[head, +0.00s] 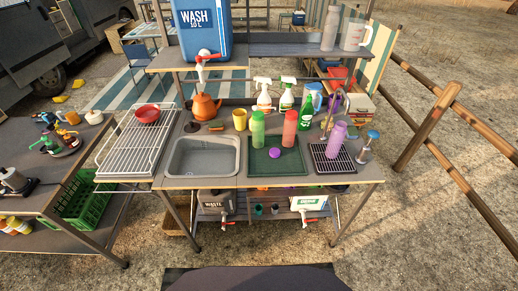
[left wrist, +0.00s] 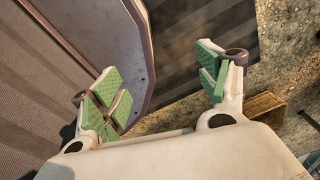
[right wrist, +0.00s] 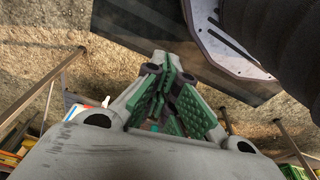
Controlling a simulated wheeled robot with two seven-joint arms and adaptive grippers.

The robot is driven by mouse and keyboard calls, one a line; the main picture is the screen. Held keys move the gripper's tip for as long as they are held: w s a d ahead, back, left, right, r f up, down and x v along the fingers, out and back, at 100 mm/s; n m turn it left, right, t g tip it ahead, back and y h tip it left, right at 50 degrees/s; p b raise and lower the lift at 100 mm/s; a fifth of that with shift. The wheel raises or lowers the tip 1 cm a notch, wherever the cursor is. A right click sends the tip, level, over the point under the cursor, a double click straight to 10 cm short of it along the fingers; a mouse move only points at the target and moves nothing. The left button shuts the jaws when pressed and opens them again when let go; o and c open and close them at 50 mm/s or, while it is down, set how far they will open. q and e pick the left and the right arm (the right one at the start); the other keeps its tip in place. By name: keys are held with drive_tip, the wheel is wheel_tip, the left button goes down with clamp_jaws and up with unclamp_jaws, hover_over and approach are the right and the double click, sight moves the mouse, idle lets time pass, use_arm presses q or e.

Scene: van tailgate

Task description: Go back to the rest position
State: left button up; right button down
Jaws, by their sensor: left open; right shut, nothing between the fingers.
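Neither of my grippers shows in the head view. My left gripper (left wrist: 160,82) shows in the left wrist view with its green-padded fingers wide apart and nothing between them. My right gripper (right wrist: 168,98) shows in the right wrist view with its green-padded fingers together and nothing held. Both hang close to my own base, apart from the wash station (head: 205,181).
The wash station holds a grey sink (head: 203,157), a green mat (head: 290,168) with bottles, and a black drip rack (head: 332,163) with a purple bottle (head: 336,137). A white wire rack (head: 118,168) stands left. Bare ground (head: 420,235) lies to the right.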

use_arm(q)
wheel_tip(320, 180, up, 5)
drive_tip(key=s+d+p, duration=0.1)
drive_tip(key=d+p, duration=0.1)
drive_tip(key=p, duration=0.3)
drive_tip(key=shift+d+r, duration=0.15)
drive_tip(key=shift+d, duration=0.15)
use_arm(e)
drive_tip(key=s+d+f, duration=0.1)
drive_tip(key=s+f, duration=0.2)
drive_tip(key=s, duration=0.5)
drive_tip(key=s+d+f+g, duration=0.1)
drive_tip(key=s+d+f, duration=0.1)
drive_tip(key=s, duration=0.7)
drive_tip(key=shift+s+d+f, duration=0.15)
drive_tip(key=shift+f, duration=0.55)
use_arm(q)
drive_tip(key=shift+s+a, duration=0.1)
drive_tip(key=shift+s, duration=0.05)
